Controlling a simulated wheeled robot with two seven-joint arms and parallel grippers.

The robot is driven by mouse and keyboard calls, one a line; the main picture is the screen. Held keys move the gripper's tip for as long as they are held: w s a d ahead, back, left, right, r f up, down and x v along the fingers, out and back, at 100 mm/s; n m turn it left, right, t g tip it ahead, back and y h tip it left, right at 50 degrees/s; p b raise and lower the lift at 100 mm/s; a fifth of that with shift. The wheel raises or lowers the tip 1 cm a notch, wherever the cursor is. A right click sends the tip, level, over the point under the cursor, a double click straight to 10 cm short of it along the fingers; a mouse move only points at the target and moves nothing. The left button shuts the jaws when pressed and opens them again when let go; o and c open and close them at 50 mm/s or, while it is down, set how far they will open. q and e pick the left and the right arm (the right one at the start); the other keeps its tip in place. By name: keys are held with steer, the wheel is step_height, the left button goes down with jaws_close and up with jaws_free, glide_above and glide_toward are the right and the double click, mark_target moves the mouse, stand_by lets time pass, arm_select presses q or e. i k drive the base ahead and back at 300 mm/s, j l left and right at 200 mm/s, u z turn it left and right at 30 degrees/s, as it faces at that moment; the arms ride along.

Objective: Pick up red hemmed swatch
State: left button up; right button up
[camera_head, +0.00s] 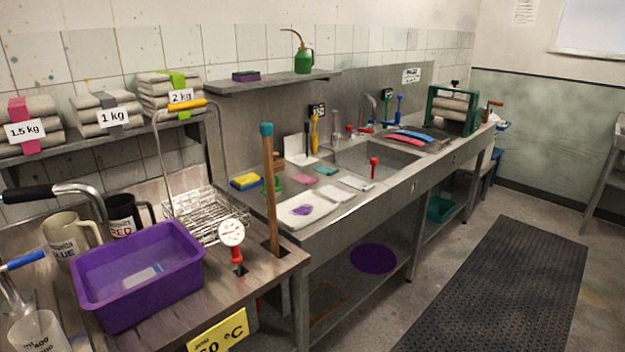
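A small pinkish-red swatch (304,179) lies flat on the grey steel counter (345,212), left of the sink. It looks like the red hemmed swatch, but its hem is too small to make out. A teal swatch (326,170) lies just behind it to the right. Pale swatches (335,192) and (356,183) lie in front and to the right. Neither of my grippers shows in the head view.
A purple tub (137,275) with liquid, mugs and a wire basket (200,214) crowd the nearer bench. The sink (375,160) lies right of the swatches. The dark floor mat (505,285) is clear.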

mark_target(303, 178)
steer(key=i+j+z, duration=0.25)
steer(key=i, duration=0.15)
steer(key=i+j+z, duration=0.25)
steer(key=i, duration=0.15)
steer(key=i+l, duration=0.3)
steer(key=i, duration=0.2)
steer(key=i+l, duration=0.25)
steer(key=i, duration=0.25)
steer(key=i+l+z, duration=0.1)
steer(key=i+l, duration=0.2)
steer(key=i, duration=0.2)
